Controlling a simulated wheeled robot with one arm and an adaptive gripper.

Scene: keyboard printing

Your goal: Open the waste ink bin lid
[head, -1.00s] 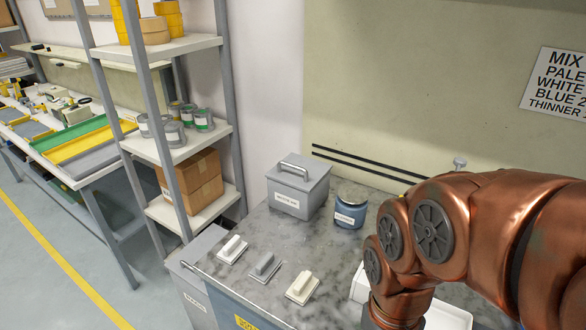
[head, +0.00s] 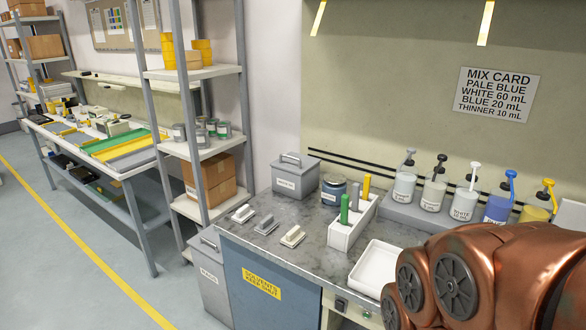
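A grey box with a lid and a bar handle (head: 295,176) stands at the back left of the marbled counter. It has a small white label on its front, too small to read surely; it looks like the waste ink bin. Its lid is on and looks shut. My copper-coloured arm fills the lower right of the head view. My gripper is outside the picture, so its state is hidden.
A blue-grey jar (head: 333,189) stands right beside the box. Several small handled blocks (head: 267,225) lie in front. A white holder (head: 349,228), a white tray (head: 378,268) and pump bottles (head: 464,204) are further right. A grey floor bin (head: 208,283) stands left of the counter.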

